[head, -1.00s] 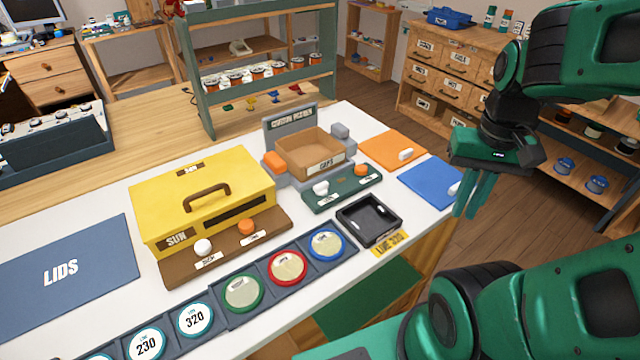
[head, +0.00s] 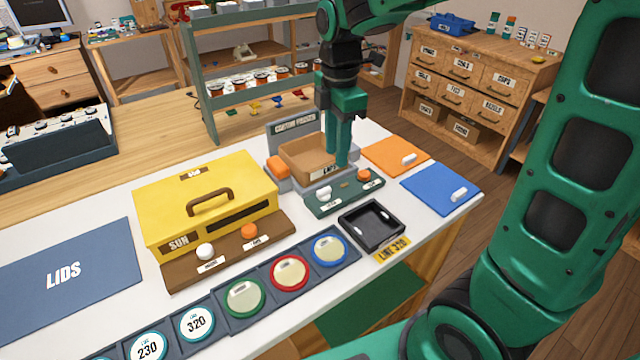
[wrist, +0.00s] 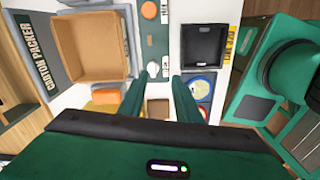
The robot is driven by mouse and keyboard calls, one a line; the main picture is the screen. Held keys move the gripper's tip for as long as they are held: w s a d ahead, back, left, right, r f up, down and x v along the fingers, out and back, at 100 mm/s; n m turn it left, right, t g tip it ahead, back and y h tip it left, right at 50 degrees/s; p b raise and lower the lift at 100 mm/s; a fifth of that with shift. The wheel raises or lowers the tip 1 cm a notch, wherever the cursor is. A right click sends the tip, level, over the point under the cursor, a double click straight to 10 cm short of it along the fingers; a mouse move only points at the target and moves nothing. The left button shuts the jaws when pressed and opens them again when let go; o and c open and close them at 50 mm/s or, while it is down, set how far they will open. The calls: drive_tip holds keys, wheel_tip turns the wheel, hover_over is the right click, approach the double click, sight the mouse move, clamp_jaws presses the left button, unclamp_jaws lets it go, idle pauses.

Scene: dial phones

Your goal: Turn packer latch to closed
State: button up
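The carton packer is a grey stand with a sign (head: 292,124) reading roughly CARTON PACKER, and an open brown carton (head: 305,160) sits in it. An orange block (head: 277,167) is at its left side. In front lies a dark green panel (head: 345,200) with a white knob (head: 324,193) and an orange knob (head: 363,174). I cannot tell which part is the latch. My gripper (head: 337,160) points down at the carton's right front, over the panel side. In the wrist view the fingers (wrist: 160,80) are apart and empty, with the white knob (wrist: 153,68) beyond them.
A yellow box (head: 205,195) with brown handle stands left on a brown base. A black tray (head: 372,225) and round coloured lids (head: 290,272) lie in front. Orange (head: 397,155) and blue (head: 442,187) mats lie right. A shelf rack (head: 210,110) stands behind.

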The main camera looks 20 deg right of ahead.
sight(322, 190)
drive_tip(key=a+f, duration=0.1)
drive_tip(key=f, duration=0.2)
drive_tip(key=w+f+n, duration=0.1)
drive_tip(key=f, duration=0.3)
drive_tip(key=a+f+n, duration=0.1)
drive_tip(key=f, duration=0.3)
drive_tip(key=shift+w+a, duration=0.15)
drive_tip(key=shift+a, duration=0.15)
clamp_jaws()
